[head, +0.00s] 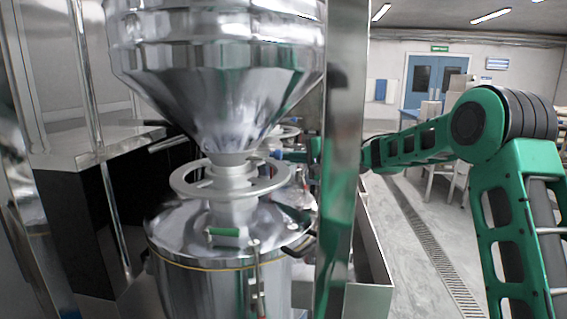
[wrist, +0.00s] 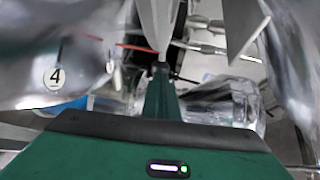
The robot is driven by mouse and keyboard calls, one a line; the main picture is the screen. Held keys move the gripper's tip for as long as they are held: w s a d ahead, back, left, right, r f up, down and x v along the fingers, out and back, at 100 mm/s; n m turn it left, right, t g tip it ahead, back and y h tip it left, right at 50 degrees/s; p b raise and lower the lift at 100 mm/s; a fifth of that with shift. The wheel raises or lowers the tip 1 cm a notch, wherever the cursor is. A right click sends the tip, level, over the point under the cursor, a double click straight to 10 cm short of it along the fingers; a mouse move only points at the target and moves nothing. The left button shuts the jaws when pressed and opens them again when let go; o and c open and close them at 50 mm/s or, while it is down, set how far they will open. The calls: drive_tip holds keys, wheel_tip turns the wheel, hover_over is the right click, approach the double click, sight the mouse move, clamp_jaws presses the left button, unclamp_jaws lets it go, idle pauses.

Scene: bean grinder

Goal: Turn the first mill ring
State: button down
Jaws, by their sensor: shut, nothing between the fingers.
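A flat metal mill ring (head: 185,182) sits around the neck under a large steel hopper (head: 215,90) in the head view. Part of another ring (head: 288,132) shows behind it; I cannot tell which one counts as first. My green arm comes in from the right behind a steel post. My gripper (head: 280,154) is partly hidden near the right side of the hopper's neck. In the wrist view my gripper (wrist: 160,68) is shut and empty, its tip by blurred metal parts and a red rod (wrist: 135,47). I cannot tell whether it touches a ring.
The upright steel post (head: 342,130) stands between the camera and my arm. A round label "4" (wrist: 54,77) shows at left in the wrist view. Open floor lies right.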

drive_tip(key=shift+w+a+r, duration=0.15)
drive_tip(key=shift+a+r, duration=0.05)
drive_tip(key=shift+a, duration=0.05)
idle(0.3)
